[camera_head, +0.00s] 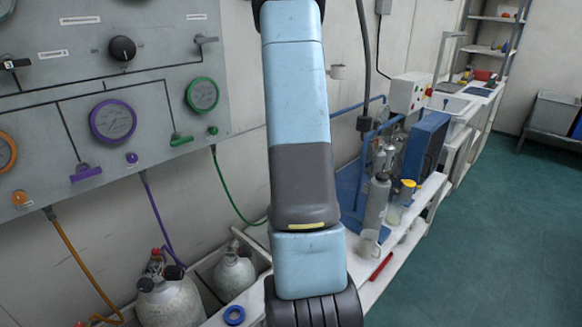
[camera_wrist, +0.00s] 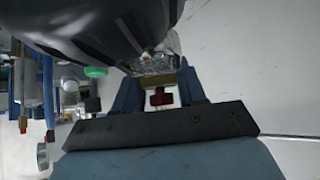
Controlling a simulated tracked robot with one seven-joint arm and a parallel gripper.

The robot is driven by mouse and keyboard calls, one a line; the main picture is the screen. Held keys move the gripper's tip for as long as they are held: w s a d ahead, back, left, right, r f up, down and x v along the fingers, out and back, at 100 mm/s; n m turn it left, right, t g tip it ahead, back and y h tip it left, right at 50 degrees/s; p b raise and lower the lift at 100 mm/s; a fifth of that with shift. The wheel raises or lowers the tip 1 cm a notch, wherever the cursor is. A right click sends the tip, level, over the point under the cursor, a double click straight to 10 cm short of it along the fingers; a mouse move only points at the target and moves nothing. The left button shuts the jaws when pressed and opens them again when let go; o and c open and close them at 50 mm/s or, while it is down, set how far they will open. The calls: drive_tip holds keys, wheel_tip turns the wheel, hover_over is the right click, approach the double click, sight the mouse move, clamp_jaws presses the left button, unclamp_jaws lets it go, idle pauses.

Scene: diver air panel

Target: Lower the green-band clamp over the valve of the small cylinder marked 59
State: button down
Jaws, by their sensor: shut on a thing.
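My gripper (camera_wrist: 160,88) shows in the wrist view, its two dark blue fingers shut on a small clamp-like piece with a brownish body and a red part (camera_wrist: 160,97). I take this for the clamp, but its green band cannot be made out. In the head view my arm hides the gripper and the clamp. Two small pale cylinders stand low at the left, one nearer (camera_head: 170,302) and one farther (camera_head: 235,272), with valves on top. No number is readable on either. The green hose (camera_head: 230,190) runs from the panel down behind my arm.
The gauge panel (camera_head: 105,80) is on the left wall. A blue ring (camera_head: 234,315) lies near the cylinders. Grey bottles (camera_head: 376,200) and a red rod (camera_head: 381,266) are on the white bench at right. In the wrist view, a large dark rounded body (camera_wrist: 90,25) crowds the fingers; a green ring (camera_wrist: 96,72) is left.

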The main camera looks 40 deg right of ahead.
drive_tip(key=shift+f, duration=1.1)
idle(1.1)
drive_tip(key=c, duration=0.6)
unclamp_jaws()
drive_tip(key=shift+o, duration=0.2)
drive_tip(key=v, duration=1.3)
drive_tip(key=shift+s+a+r, duration=0.15)
drive_tip(key=shift+a+r, duration=0.05)
drive_tip(key=shift+r, duration=0.05)
